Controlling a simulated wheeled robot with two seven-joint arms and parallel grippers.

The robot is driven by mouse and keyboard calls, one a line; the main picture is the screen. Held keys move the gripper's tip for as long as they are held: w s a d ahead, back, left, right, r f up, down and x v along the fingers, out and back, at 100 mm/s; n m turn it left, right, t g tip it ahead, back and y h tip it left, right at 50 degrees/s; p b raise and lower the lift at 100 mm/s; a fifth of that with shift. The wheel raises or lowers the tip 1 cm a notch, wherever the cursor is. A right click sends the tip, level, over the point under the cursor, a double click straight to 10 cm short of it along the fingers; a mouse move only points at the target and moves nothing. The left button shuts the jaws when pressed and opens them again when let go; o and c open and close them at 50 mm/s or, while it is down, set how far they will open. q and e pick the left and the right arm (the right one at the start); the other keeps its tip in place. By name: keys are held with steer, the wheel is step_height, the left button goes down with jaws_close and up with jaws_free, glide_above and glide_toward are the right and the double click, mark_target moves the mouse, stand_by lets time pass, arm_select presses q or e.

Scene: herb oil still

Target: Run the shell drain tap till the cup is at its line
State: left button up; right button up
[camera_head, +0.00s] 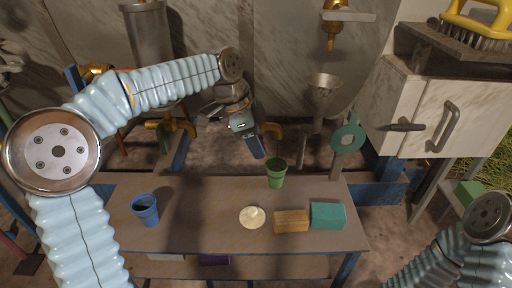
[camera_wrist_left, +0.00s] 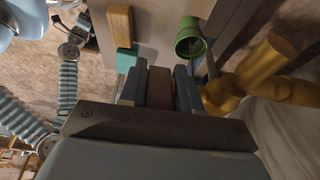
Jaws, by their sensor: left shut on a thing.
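My left gripper (camera_head: 258,147) points down above the back of the table. It is shut on a reddish-brown piece (camera_wrist_left: 160,88), which shows between its fingers in the wrist view; I cannot tell whether this is the tap's handle. A brass tap with a curved spout (camera_head: 272,128) is just right of the gripper, and brass pipework (camera_wrist_left: 255,70) shows beside it in the wrist view. A green cup (camera_head: 277,175) stands upright on the table below the spout. It also shows in the wrist view (camera_wrist_left: 190,40). Its line and liquid level cannot be made out. My right gripper is out of view.
On the table (camera_head: 185,225) are a blue cup (camera_head: 146,210), a cream disc (camera_head: 252,217), a wooden block (camera_head: 291,222) and a teal block (camera_head: 327,216). The table's left front is clear.

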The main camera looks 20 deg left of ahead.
arm_select(q)
steer(key=shift+f+h, duration=0.2)
steer(key=shift+h, duration=0.3)
steer(key=shift+r, duration=0.2)
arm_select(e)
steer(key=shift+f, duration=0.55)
arm_select(q)
steer(key=o, duration=1)
steer(key=shift+c, duration=0.2)
steer(key=shift+r, duration=0.1)
steer(key=p+v, duration=0.3)
steer(key=v, duration=1)
steer(key=shift+s+a, duration=0.2)
steer(key=shift+a, duration=0.15)
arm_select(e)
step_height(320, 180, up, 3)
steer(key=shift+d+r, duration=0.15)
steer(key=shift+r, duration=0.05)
arm_select(q)
steer(key=shift+r, duration=0.15)
